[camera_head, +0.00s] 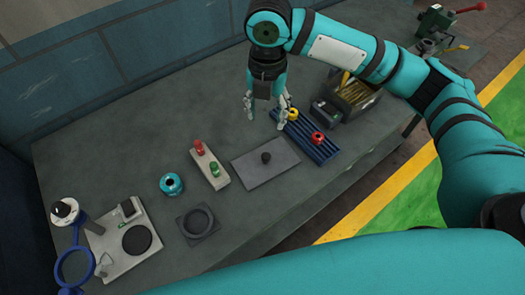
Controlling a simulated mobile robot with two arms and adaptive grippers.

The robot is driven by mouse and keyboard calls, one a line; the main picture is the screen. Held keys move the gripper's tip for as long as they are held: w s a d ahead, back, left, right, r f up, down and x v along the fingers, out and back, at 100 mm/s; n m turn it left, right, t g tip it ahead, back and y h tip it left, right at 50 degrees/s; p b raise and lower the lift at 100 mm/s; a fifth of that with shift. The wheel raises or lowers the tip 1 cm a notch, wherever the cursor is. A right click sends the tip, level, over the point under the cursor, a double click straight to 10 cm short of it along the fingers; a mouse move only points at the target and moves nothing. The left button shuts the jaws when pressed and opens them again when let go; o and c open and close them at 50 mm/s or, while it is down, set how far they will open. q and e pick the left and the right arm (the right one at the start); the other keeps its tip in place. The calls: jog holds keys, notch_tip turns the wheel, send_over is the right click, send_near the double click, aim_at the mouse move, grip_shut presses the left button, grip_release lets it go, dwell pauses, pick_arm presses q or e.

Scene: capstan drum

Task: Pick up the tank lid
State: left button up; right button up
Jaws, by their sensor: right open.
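The tank lid appears to be the flat grey rectangular plate (285,171) with a black round knob (266,157) in the middle. It lies flat on the grey bench. My right gripper (266,117) points down, open and empty, above the bench behind the lid. Its fingers are apart from the knob, and its right finger is close to the left end of a blue ribbed rack. My left gripper is out of view.
The blue rack (318,148) holds a yellow and a red piece. Left of the lid are a block with red and green knobs (209,167), a teal ring (171,184), a dark square ring plate (198,236) and a pale fixture (115,262). A dark box (350,97) stands behind right.

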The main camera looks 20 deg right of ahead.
jog(key=p, duration=0.1)
send_near(266, 155)
jog(key=shift+d, duration=0.1)
notch_tip(266, 155, down, 5)
jog(key=shift+w+r+p, duration=0.1)
jog(key=shift+p, duration=0.4)
jog(key=shift+f, duration=0.25)
jog(key=f+p, duration=0.1)
jog(key=f, duration=0.3)
jog(key=shift+s+f+p, duration=0.2)
jog(key=shift+p, duration=0.15)
jog(key=shift+f, duration=0.25)
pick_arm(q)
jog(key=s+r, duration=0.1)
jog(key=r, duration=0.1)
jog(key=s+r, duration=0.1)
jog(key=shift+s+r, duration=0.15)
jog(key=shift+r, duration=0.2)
pick_arm(e)
grip_shut()
